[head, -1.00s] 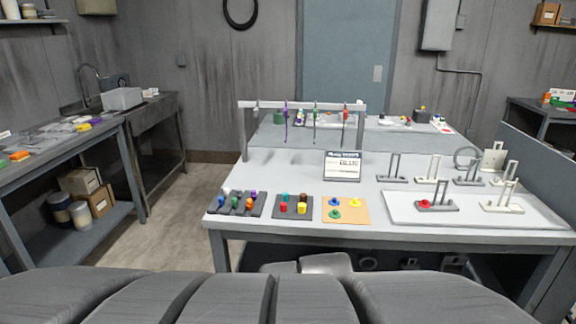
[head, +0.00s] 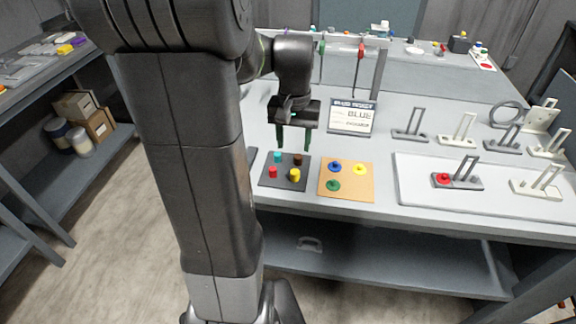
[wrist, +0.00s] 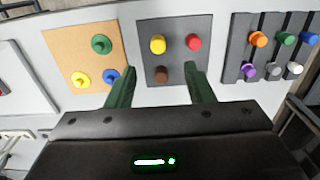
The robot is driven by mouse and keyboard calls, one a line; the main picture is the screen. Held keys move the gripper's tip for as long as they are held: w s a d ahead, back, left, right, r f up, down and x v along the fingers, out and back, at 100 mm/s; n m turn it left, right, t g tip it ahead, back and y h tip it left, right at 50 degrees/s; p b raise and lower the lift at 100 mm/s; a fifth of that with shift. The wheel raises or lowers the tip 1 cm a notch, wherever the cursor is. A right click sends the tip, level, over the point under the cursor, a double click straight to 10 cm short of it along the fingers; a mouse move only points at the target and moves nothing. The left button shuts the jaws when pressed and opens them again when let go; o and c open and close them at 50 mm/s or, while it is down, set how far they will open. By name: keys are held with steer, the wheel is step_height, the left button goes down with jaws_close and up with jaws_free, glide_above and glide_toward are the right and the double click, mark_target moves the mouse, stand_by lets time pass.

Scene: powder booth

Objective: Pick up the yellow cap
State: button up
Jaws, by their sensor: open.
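Two yellow pieces are in view. A yellow cylinder-shaped cap (head: 295,175) stands on a dark pad (head: 283,184) with a red, a teal and a brown one; it also shows in the wrist view (wrist: 158,44). A flanged yellow piece (head: 359,169) sits on the tan board (head: 347,191) with a blue and a green one; it also shows in the wrist view (wrist: 81,78). My gripper (head: 293,143) is open and empty above the back of the dark pad, pointing down. In the wrist view its green fingers (wrist: 161,88) flank the brown cap; the teal one is hidden.
A rack (wrist: 270,48) of several coloured pieces lies beside the dark pad. A sign reading BLUE (head: 352,117) stands behind the tan board. A white tray (head: 410,182) with upright holders is at the right. A rail (head: 377,76) with hanging tools is behind my gripper.

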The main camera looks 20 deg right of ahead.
mark_target(295, 171)
steer(key=f, duration=1)
steer(key=shift+w+d+f+p, duration=0.15)
steer(key=shift+d+f+p, duration=0.1)
steer(key=shift+p, duration=0.1)
steer(key=c, duration=1)
steer(key=shift+c, duration=0.2)
